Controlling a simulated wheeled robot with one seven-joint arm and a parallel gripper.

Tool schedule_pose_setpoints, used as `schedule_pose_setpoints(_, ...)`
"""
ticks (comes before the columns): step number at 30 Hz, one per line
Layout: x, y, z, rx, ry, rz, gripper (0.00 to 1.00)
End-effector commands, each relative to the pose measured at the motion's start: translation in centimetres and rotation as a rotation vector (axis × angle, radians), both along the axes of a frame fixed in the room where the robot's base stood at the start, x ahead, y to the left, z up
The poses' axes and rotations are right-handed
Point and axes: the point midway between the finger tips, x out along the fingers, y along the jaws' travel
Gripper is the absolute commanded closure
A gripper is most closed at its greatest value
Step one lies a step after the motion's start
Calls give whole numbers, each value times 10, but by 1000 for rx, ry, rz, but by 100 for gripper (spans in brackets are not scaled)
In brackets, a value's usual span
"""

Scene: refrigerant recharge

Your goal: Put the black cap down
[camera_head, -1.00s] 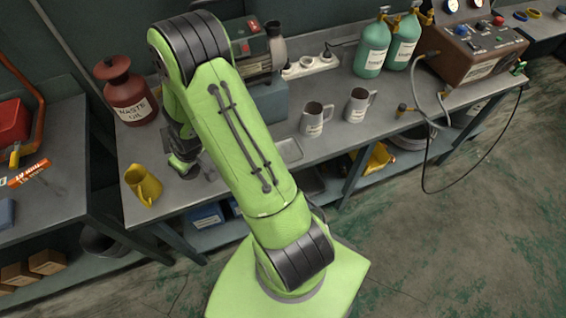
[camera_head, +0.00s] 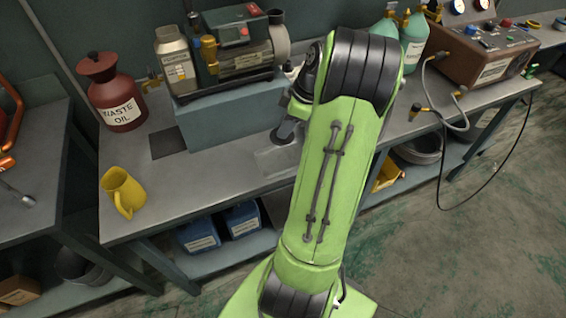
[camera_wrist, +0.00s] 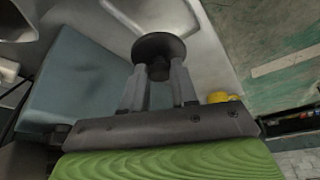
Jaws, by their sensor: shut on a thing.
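The black cap (camera_wrist: 158,46), a dark round disc with a short stem, is in the wrist view. My gripper (camera_wrist: 158,76) is shut on its stem, with one finger on each side. The cap is in front of a pale grey metal tray (camera_wrist: 198,45); I cannot tell whether it touches it. In the head view the tray (camera_head: 272,163) lies on the bench, partly behind my arm.
A blue-grey block (camera_head: 225,115) carrying a pump (camera_head: 243,52) stands left of the tray. A yellow jug (camera_head: 123,190) and a red waste oil can (camera_head: 112,92) stand at the bench's left. Bare bench (camera_head: 185,185) lies between jug and tray.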

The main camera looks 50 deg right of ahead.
Motion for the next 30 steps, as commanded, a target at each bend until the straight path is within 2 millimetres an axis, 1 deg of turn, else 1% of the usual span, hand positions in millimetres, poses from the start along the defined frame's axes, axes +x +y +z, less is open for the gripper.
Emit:
schedule_pose_setpoints(3,0,1,-27,6,2,0,100)
schedule_pose_setpoints(6,0,1,-47,6,3,0,100)
schedule_pose_setpoints(8,0,1,-57,5,2,-1,100)
schedule_pose_setpoints(13,1,2,-92,7,3,-1,100)
schedule_pose_setpoints(15,1,1,-96,4,2,0,100)
schedule_pose_setpoints(20,1,1,-94,2,2,-2,100)
schedule_pose_setpoints(24,1,1,-98,3,2,-2,100)
schedule_pose_setpoints(25,1,1,-97,3,2,-2,68)
schedule_pose_setpoints(29,1,1,-97,3,2,-2,48)
schedule_pose_setpoints(30,1,1,-96,3,2,-2,47)
